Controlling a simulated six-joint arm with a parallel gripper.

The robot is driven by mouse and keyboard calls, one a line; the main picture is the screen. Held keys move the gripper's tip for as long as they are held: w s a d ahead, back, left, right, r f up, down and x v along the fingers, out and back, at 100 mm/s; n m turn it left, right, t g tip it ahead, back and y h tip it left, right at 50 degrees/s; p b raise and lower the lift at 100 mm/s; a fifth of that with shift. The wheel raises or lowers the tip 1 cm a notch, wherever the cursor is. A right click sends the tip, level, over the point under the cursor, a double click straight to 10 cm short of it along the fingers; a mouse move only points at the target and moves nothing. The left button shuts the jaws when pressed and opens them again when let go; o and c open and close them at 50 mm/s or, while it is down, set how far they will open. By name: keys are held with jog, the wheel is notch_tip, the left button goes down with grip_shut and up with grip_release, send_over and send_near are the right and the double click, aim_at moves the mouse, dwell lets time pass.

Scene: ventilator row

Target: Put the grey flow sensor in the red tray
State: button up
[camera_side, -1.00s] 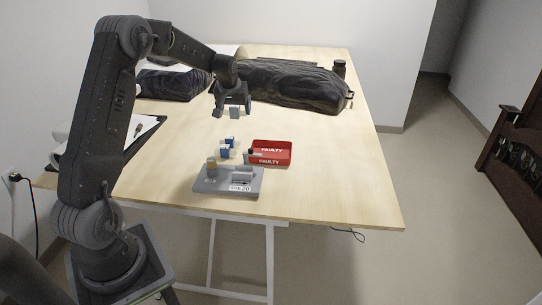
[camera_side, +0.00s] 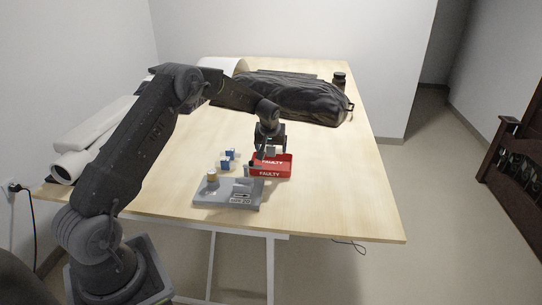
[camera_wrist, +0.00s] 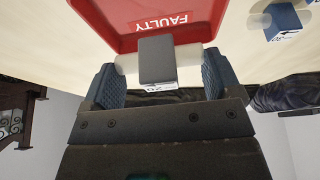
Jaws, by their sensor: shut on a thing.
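The grey flow sensor (camera_wrist: 157,60) is a grey block with pale round ends and a white label. My gripper (camera_wrist: 162,78) is shut on it by those ends, with one blue-padded finger on each side. The red tray (camera_wrist: 125,41), marked FAULTY, lies beyond the sensor in the wrist view. In the side view, my gripper (camera_side: 271,148) is over the back part of the red tray (camera_side: 270,173) and the sensor is mostly hidden by it. I cannot tell how far the sensor is above the tray floor.
Blue-and-white sensors (camera_side: 225,164) stand left of the tray; one shows in the wrist view (camera_wrist: 284,20). A black bag (camera_side: 295,97) lies behind. The table's right side is clear.

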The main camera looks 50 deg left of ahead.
aim_at(271, 155)
jog(key=shift+f, duration=1.9)
jog(key=shift+f, duration=0.6)
jog(key=o, duration=0.7)
jog(key=shift+o, duration=0.2)
jog(key=shift+r, duration=0.1)
